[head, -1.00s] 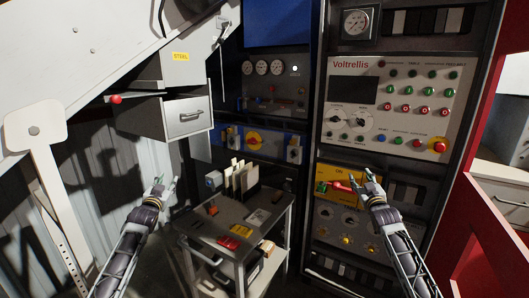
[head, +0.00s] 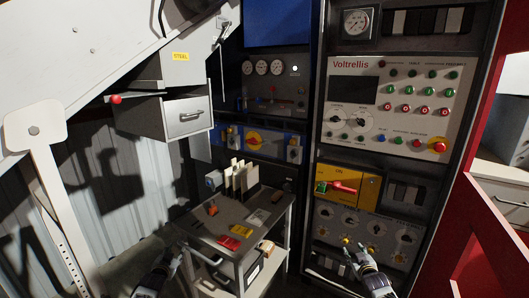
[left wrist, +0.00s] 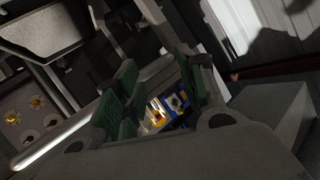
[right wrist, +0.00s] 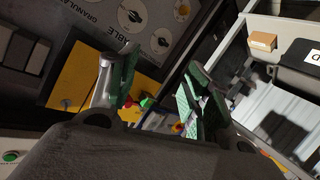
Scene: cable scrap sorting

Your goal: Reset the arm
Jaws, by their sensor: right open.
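My left gripper (head: 172,262) is low at the left of the metal cart, dark and partly in shadow. In the left wrist view its green-padded fingers (left wrist: 160,90) stand apart with nothing between them. My right gripper (head: 356,254) is low in front of the knob panel of the right rack. In the right wrist view its green-padded fingers (right wrist: 155,90) are apart and empty. The yellow panel (head: 370,192) with a red handle (head: 343,187) is above the right gripper and clear of it. The yellow panel also shows in the right wrist view (right wrist: 80,78).
The metal cart (head: 225,262) carries upright plates (head: 243,178) and small red and orange items between the two arms. A drawer (head: 187,117) juts out at upper left. The Voltrellis control panel (head: 393,105) is at upper right, and a red frame (head: 495,225) is at far right.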

